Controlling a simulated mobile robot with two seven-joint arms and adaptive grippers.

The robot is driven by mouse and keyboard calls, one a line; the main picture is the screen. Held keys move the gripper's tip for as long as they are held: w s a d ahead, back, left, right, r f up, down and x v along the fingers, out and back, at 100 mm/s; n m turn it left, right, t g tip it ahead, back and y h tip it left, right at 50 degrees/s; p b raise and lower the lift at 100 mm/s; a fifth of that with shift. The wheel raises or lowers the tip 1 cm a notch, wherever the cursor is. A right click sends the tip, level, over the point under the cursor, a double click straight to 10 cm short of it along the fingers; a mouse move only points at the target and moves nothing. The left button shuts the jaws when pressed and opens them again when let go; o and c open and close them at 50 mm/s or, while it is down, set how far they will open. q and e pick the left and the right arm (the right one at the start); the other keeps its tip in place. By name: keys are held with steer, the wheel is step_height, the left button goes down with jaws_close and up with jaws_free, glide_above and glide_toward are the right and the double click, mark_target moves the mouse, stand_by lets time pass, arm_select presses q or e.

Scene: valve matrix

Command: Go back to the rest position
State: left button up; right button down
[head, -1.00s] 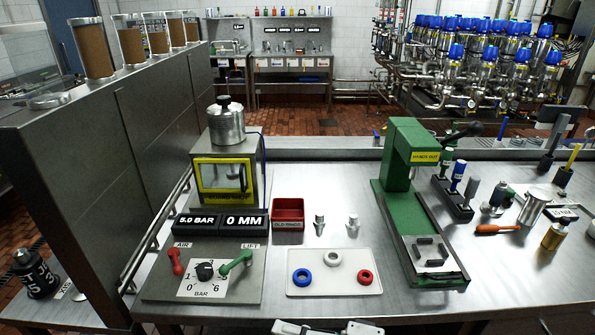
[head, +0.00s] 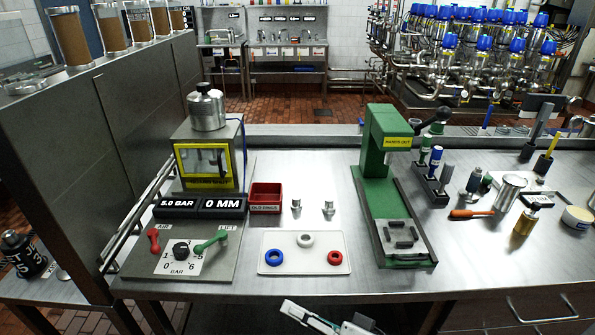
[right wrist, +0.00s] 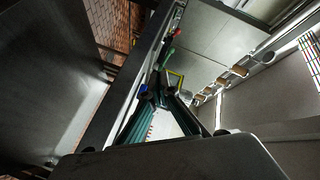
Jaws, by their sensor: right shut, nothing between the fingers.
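My right gripper (head: 292,309) shows at the bottom edge of the head view, in front of the bench's front edge and below the bench top. Its fingers are shut and empty; the fingers also show in the right wrist view (right wrist: 163,88). It is apart from everything on the bench. The wrist view is tilted and dark, with the bench edge running past the fingers. My left gripper is not in view.
The steel bench (head: 480,265) holds a control panel with levers (head: 226,263), a red bin (head: 265,197), a white tray (head: 304,267) with three rings, and a green press (head: 376,140). A steel partition (head: 120,110) rises at left.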

steer(key=d+f+n+t+h, duration=0.25)
steer(key=d+f+h, duration=0.45)
steer(key=d+f, duration=0.5)
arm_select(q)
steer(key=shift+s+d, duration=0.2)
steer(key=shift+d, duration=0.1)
arm_select(e)
steer(key=s+d+f+n+g+h, duration=0.1)
steer(key=s+d+f+h, duration=0.3)
steer(key=s+d+f, duration=0.4)
steer(key=d+f+n, duration=0.1)
steer(key=d+f, duration=0.2)
steer(key=f, duration=0.2)
steer(key=shift+s+h, duration=0.4)
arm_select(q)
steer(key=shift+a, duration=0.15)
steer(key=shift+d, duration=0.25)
